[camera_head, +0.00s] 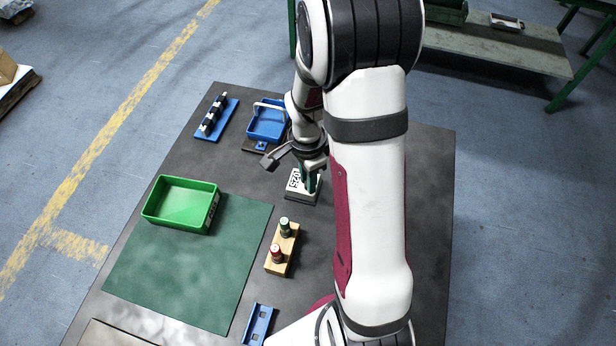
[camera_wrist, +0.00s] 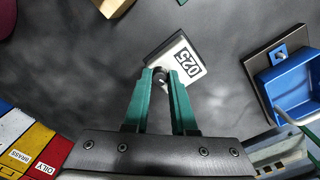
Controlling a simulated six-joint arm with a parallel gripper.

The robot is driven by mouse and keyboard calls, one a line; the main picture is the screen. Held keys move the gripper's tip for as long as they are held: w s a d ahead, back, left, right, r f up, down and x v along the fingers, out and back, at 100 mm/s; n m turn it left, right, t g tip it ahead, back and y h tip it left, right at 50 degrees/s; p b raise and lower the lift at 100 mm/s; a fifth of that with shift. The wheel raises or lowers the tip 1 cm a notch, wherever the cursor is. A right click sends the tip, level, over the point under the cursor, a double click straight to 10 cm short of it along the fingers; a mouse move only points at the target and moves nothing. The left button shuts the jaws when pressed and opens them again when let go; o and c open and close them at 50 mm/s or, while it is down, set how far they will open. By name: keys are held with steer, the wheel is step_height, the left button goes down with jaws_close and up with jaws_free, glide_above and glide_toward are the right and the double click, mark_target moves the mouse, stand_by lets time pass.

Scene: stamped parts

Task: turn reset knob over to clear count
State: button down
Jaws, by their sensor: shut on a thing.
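The counter (camera_head: 294,196) is a small grey block with a white face reading 025. It stands on the dark table and also shows in the wrist view (camera_wrist: 186,57), its digits turned there. My gripper (camera_head: 311,186) has green fingers, seen from behind in the wrist view (camera_wrist: 160,73). The fingertips are at the near end of the counter, shut on the small dark reset knob. The knob is mostly hidden between the fingertips, so its turned position cannot be told.
A wooden block (camera_head: 288,252) with a green and a red-topped piece stands in front. A green bin (camera_head: 150,213) sits on a green mat (camera_head: 180,290) at left. A blue tray (camera_head: 266,133) and a blue rack (camera_head: 226,122) are behind. Labelled coloured bins (camera_wrist: 30,145) show at wrist-view left.

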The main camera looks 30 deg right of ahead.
steer(key=c, duration=0.7)
jaws_free()
steer(key=shift+c, duration=0.2)
step_height(320, 180, up, 16)
steer(key=shift+w, duration=0.15)
steer(key=shift+f, duration=0.1)
step_height(320, 180, down, 16)
steer(key=n, duration=0.7)
